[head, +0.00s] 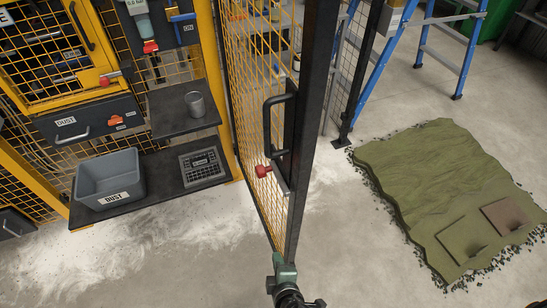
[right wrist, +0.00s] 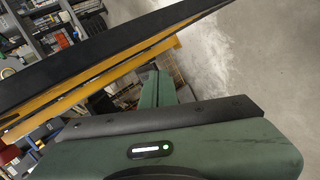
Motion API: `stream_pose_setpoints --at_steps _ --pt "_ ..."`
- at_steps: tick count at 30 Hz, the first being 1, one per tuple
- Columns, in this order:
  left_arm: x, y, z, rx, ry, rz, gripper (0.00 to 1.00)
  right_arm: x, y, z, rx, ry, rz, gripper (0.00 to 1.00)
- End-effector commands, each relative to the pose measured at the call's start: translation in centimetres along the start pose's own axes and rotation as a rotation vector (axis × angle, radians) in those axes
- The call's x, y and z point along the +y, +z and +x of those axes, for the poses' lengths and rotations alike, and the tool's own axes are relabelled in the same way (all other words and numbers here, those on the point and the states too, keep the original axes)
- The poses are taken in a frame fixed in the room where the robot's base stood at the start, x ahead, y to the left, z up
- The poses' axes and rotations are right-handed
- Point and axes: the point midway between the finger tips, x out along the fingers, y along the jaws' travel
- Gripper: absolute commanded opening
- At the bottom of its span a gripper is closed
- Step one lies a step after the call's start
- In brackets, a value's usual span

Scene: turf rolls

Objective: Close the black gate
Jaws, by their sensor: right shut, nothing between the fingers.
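The black gate (head: 302,140) has a black frame with yellow mesh and stands ajar, its free edge toward me and apart from the black post (head: 362,80) on the right. A black pull handle (head: 268,122) and a red knob (head: 262,171) sit near that edge. My right gripper (head: 284,262) is at the lower end of the gate's free edge in the head view. Its green fingers (right wrist: 158,88) are shut and empty in the right wrist view, close beside the gate frame (right wrist: 120,50). I cannot tell whether they touch it. My left gripper is not in view.
White powder (head: 150,245) covers the floor there. Right are a green turf mat (head: 430,180) and a blue ladder (head: 375,75).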

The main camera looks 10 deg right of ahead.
Motion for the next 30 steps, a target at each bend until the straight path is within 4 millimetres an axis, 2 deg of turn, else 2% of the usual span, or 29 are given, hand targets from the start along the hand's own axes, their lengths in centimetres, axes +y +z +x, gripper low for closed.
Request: stream_pose_setpoints --at_steps 1,3,6,9,13,17,20,30 --pt "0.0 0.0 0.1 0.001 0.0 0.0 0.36 4.9 -2.6 -1.8 0.027 0.121 -0.055 0.0" --pt "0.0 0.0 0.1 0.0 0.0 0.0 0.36 10.7 -5.0 -4.7 0.039 0.271 -0.116 0.0" --pt "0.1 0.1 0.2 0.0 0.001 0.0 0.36 17.1 -7.0 -8.9 0.032 0.444 -0.161 0.0" --pt "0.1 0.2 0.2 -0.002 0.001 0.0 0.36 21.2 -7.8 -12.0 0.016 0.558 -0.179 0.0" --pt "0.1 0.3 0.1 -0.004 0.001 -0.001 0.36 23.5 -8.1 -13.8 0.003 0.623 -0.185 0.0" --pt "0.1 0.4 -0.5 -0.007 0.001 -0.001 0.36 24.5 -8.2 -13.3 0.001 0.632 -0.187 0.0" --pt "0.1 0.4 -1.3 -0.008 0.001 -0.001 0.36 25.6 -8.3 -12.1 0.0 0.632 -0.187 0.0" --pt "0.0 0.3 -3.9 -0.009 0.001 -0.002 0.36 29.8 -8.8 -6.1 0.001 0.629 -0.187 0.0"
